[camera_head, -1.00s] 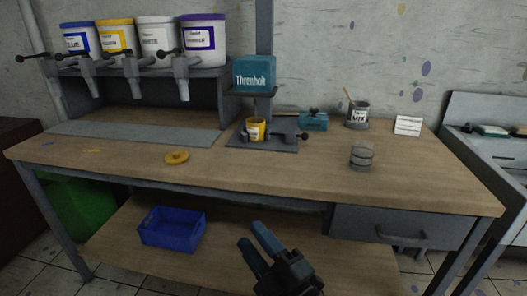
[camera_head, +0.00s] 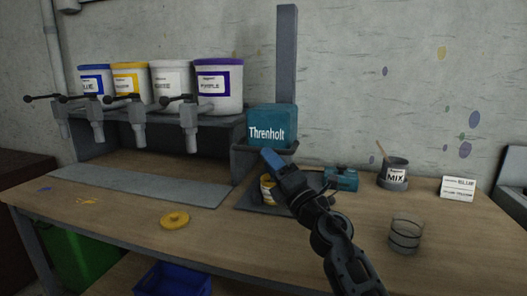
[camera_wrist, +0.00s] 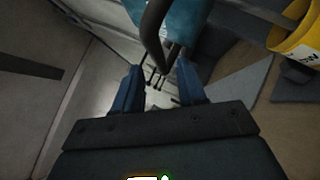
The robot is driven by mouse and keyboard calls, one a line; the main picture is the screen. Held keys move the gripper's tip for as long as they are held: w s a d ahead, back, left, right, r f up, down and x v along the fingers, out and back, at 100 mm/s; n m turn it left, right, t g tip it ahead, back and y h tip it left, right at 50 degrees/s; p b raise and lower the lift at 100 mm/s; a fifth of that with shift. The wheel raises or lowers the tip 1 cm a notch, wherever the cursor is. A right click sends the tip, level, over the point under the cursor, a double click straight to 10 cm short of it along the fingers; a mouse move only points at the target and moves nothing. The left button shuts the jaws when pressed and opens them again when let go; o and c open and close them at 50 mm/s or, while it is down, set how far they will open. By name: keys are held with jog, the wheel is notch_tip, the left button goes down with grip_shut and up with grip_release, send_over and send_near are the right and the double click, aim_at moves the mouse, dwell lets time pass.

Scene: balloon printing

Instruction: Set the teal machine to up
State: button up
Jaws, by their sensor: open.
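The teal machine (camera_head: 272,125), a teal block marked "Threnholt" on a grey stand, stands on the workbench. A yellow can (camera_head: 267,190) sits at its base, partly behind my arm; it also shows in the wrist view (camera_wrist: 300,42). My gripper (camera_head: 272,158) is raised in front of the machine, just below the teal block, overlapping the stand. In the wrist view its two blue fingers (camera_wrist: 160,88) are apart. A dark curved bar (camera_wrist: 153,35) lies ahead of the gap, beside the teal housing (camera_wrist: 185,18). I cannot tell whether they touch. The machine's lower right side is hidden.
Several paint buckets (camera_head: 170,85) with taps stand on a rack at the left. A yellow lid (camera_head: 174,220) lies on the bench.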

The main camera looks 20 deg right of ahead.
jog(key=shift+x, duration=2.45)
jog(key=shift+a, duration=0.1)
jog(key=shift+c, duration=0.4)
grip_shut()
